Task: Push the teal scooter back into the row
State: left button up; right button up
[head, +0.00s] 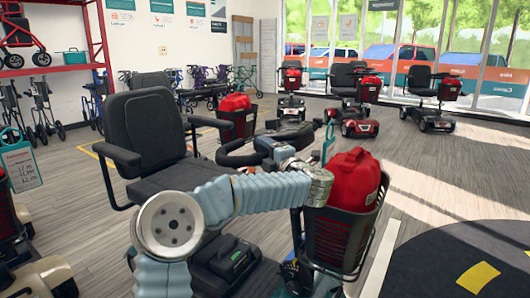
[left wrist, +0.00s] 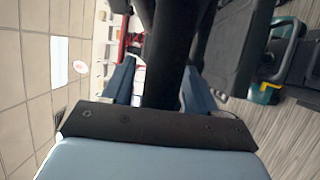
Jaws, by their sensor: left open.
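The nearest scooter, with a black seat (head: 150,125), stands in front of me in the head view. My arm hides much of its body, and I cannot make out its teal colour there. Its black handlebar (head: 238,152) lies behind my left forearm. A red bag (head: 343,178) sits in its black basket (head: 338,238). My left gripper (head: 275,150) is at the handlebar. In the left wrist view, its two open fingers (left wrist: 157,80) stand on either side of a dark bar (left wrist: 172,50); contact cannot be told. My right gripper is not in view.
Other scooters (head: 360,118) stand by the windows. Rollators (head: 205,85) line the back wall, and a red shelf (head: 55,70) is at left. Bare floor (head: 440,165) lies at right, near a dark round mat (head: 440,265).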

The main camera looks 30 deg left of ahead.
pick_arm(q)
jog(key=shift+c, duration=0.2)
grip_shut()
